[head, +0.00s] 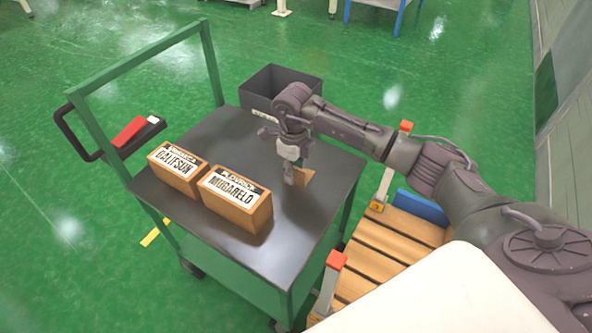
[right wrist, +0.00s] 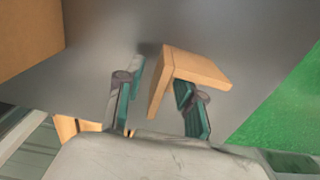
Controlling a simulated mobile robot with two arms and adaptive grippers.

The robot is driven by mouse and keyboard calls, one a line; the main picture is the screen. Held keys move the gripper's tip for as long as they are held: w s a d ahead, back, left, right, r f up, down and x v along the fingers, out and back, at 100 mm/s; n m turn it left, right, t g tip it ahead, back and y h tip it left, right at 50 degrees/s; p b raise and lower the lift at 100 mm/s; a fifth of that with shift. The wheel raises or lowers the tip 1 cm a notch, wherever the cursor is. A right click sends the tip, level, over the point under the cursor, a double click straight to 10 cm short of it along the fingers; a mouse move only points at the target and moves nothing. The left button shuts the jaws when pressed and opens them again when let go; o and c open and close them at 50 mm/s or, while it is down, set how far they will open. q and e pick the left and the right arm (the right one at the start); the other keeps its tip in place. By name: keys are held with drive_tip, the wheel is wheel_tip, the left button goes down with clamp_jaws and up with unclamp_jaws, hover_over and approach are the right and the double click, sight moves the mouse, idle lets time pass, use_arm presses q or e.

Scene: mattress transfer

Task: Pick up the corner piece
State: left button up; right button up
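The corner piece (head: 304,178) is a small tan L-shaped block on the dark top of the green cart (head: 228,147). My right gripper (head: 289,178) is pointed down at it, over the cart's right part. In the right wrist view the corner piece (right wrist: 198,68) has one leg between the two teal-padded fingers of my right gripper (right wrist: 158,88). The other leg reaches out past the right finger. The fingers are apart, with a clear gap between the left finger and the piece. The piece is close to the right finger; contact cannot be told. My left gripper is not in view.
Two labelled cardboard boxes, GALITSUN (head: 178,168) and MUGARELO (head: 236,199), stand on the cart's left and front. A dark open bin (head: 281,86) is at the cart's far end. A slatted wooden pallet (head: 370,262) with red-topped posts lies to the right.

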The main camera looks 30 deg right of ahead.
drive_tip(key=shift+r, duration=0.1)
clamp_jaws()
